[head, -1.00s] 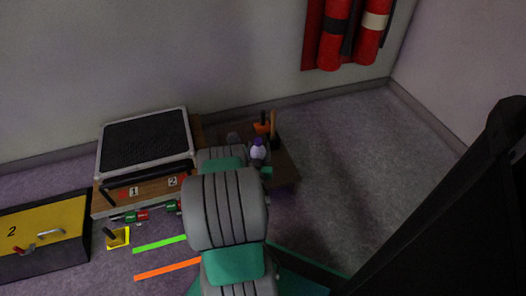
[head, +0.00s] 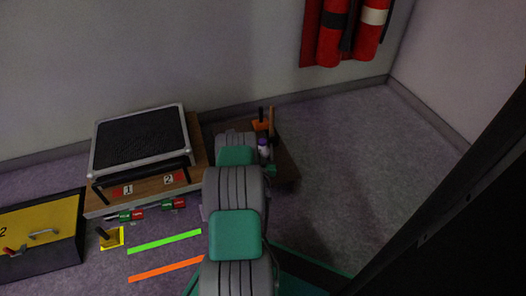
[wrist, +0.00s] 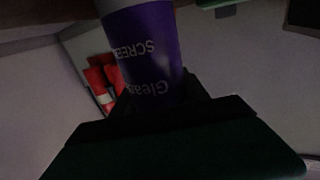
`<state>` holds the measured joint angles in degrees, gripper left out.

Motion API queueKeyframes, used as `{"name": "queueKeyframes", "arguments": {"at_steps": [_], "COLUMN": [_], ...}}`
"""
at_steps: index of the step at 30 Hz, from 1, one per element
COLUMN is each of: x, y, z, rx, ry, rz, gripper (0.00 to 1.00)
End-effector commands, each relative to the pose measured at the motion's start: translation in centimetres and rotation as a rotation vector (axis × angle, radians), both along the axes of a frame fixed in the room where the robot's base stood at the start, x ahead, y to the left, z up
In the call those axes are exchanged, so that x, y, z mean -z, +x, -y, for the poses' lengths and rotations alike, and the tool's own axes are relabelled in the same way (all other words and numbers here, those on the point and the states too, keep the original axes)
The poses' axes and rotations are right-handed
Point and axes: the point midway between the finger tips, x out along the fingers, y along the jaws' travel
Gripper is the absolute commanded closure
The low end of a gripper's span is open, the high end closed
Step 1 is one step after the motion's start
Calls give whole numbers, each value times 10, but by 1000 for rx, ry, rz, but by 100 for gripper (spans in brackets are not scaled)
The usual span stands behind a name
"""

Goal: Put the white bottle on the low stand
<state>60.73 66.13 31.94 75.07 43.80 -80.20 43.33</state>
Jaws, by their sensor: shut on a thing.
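The white bottle with a purple label shows small in the head view (head: 263,149), partly hidden by my arm. In the wrist view the bottle's purple label (wrist: 145,50) fills the middle, its lettering upside down. My gripper (wrist: 155,112) is shut on the bottle; in the head view my arm hides most of the gripper. A low brown stand (head: 287,172) lies under and to the right of the bottle in the head view. I cannot tell whether the bottle touches it.
An orange-based item (head: 261,126) and a brown upright handle (head: 272,120) stand at the stand's back, close to the bottle. A bench with a black-topped platform (head: 138,138) is at left, a yellow-topped box (head: 45,225) further left. Floor at right (head: 370,160) is clear.

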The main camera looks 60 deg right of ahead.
Motion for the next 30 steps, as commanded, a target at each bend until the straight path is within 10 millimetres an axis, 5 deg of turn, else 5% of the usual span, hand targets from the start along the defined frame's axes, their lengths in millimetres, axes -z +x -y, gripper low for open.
{"name": "queueKeyframes", "arguments": {"at_steps": [9,10,15,18,30], "x": [0,1,1,0,-3], "y": [1,1,1,1,0], "z": [2,1,1,1,-3], "rx": [0,0,0,0,-1], "ry": [-5,-3,-3,-4,-4], "rz": [3,2,2,3,2], "gripper": [100,46,32,25,25]}}
